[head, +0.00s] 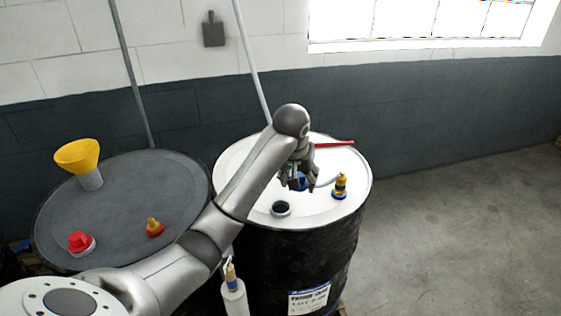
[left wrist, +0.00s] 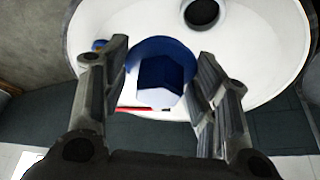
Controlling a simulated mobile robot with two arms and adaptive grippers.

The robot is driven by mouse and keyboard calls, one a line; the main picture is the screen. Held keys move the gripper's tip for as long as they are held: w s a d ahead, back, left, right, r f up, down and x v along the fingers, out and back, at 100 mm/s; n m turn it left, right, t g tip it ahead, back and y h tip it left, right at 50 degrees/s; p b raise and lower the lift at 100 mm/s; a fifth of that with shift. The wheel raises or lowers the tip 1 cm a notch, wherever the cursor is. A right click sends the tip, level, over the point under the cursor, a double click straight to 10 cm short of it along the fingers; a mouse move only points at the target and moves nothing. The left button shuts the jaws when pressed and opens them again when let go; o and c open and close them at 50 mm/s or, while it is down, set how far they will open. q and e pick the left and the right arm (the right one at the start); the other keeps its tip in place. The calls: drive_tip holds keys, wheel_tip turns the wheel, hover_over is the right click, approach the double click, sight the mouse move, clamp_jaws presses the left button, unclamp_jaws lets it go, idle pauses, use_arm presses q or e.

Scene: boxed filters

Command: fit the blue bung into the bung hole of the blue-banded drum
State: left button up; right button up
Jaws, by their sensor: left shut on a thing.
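The blue bung (head: 302,181) is held by my left gripper (head: 299,184), above the white top of a dark-bodied drum (head: 237,168). In the left wrist view the bung (left wrist: 160,78) sits between the two fingers, which are shut on it. The bung hole (head: 281,209) is a dark round opening with a pale raised rim near the front of the white top. It also shows in the left wrist view (left wrist: 202,12), beyond the bung and apart from it. The fingers partly hide the bung in the head view. My right gripper is not in view.
A yellow and dark fitting with a blue base (head: 340,187) stands right of the gripper. A red rod (head: 334,144) lies at the back. The left drum (head: 130,180) carries a yellow funnel (head: 77,155), a red cap (head: 80,242) and an orange fitting (head: 154,227). Floor at right is clear.

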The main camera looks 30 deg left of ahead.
use_arm(q)
drive_tip(key=shift+n, duration=0.3)
drive_tip(key=a+p, duration=0.1)
drive_tip(key=a+f, duration=0.1)
drive_tip(key=a, duration=0.1)
drive_tip(key=a+f+p, duration=0.1)
drive_tip(key=a, duration=0.1)
drive_tip(key=shift+s+a+p, duration=0.1)
drive_tip(key=shift+s+p, duration=0.05)
drive_tip(key=shift+p, duration=0.15)
drive_tip(key=shift+a+f, duration=0.1)
drive_tip(key=shift+f, duration=0.25)
drive_tip(key=shift+a+f, duration=0.15)
drive_tip(key=shift+f, duration=0.05)
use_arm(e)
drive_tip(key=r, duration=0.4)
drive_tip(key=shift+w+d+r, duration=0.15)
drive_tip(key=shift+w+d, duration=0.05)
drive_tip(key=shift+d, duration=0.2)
use_arm(q)
wheel_tip(320, 180, down, 6)
drive_tip(key=shift+s+b, duration=0.1)
drive_tip(key=shift+b, duration=0.75)
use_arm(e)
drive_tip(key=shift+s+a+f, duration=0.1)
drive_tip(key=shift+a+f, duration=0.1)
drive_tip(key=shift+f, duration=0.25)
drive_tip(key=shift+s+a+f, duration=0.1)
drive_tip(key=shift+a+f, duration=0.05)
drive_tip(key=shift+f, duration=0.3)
